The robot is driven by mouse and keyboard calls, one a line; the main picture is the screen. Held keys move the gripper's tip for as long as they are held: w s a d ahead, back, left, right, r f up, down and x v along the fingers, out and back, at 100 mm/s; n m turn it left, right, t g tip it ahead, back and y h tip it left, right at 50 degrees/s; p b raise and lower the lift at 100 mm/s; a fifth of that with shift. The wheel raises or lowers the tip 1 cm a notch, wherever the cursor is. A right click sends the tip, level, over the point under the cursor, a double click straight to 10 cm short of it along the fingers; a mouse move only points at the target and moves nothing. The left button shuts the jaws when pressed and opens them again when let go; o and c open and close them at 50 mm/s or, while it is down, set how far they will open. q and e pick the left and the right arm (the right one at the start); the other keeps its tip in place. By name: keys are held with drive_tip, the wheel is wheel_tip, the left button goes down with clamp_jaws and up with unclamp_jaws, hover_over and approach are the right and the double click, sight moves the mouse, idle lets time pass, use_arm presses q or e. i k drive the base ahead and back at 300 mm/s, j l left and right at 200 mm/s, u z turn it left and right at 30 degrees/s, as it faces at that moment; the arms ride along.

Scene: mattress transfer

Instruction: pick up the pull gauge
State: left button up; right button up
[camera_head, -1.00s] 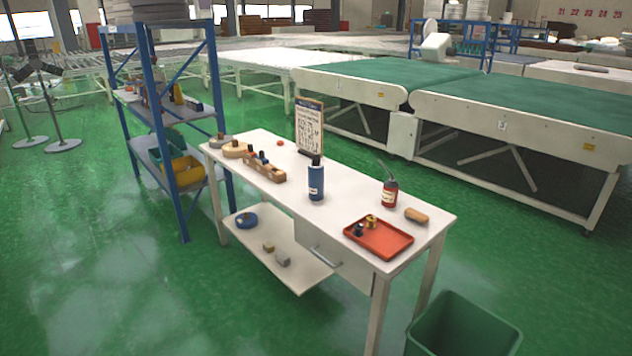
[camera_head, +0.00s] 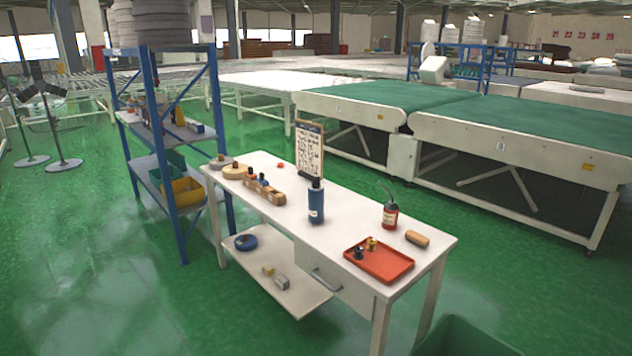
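I cannot make out with certainty which item is the pull gauge. A white workbench (camera_head: 345,222) carries small items. An orange-red tray (camera_head: 395,271) at its near right end holds a small black item (camera_head: 359,252) and a small brass-coloured item (camera_head: 372,243). Behind the tray stand a red bottle (camera_head: 390,217) with a dark spout and a brown rounded block (camera_head: 417,239). A blue bottle (camera_head: 316,204) stands mid-bench. A wooden holder (camera_head: 264,191) with dark-topped pieces and round discs (camera_head: 234,172) sit at the left end. Neither gripper is in view.
A printed board (camera_head: 309,148) stands at the bench's back edge. The lower shelf (camera_head: 270,262) holds a blue roll and small blocks. A blue rack (camera_head: 157,150) stands left, a green bin (camera_head: 466,338) at the near right. Green-topped conveyors (camera_head: 540,130) lie behind. Green floor is open at left.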

sight(315, 196)
drive_tip(key=i+j+z, duration=0.1)
drive_tip(key=z, duration=0.6)
drive_tip(key=i+j+z, duration=0.3)
drive_tip(key=j, duration=0.25)
drive_tip(key=i+j+z, duration=0.15)
drive_tip(key=j, duration=0.2)
drive_tip(key=i+j+z, duration=0.15)
drive_tip(key=j, duration=0.15)
drive_tip(key=i+j+z, duration=0.2)
drive_tip(key=j, duration=0.15)
drive_tip(key=i+j, duration=0.1)
drive_tip(key=j, duration=0.4)
drive_tip(key=i+j, duration=0.15)
drive_tip(key=j, duration=0.4)
drive_tip(key=i+j, duration=0.1)
drive_tip(key=j, duration=0.4)
drive_tip(key=i+j+z, duration=0.1)
drive_tip(key=j, duration=0.45)
drive_tip(key=i+j, duration=0.15)
drive_tip(key=j, duration=0.4)
drive_tip(key=k+j, duration=0.2)
drive_tip(key=k, duration=0.3)
drive_tip(key=i+l, duration=0.15)
drive_tip(key=i, duration=0.35)
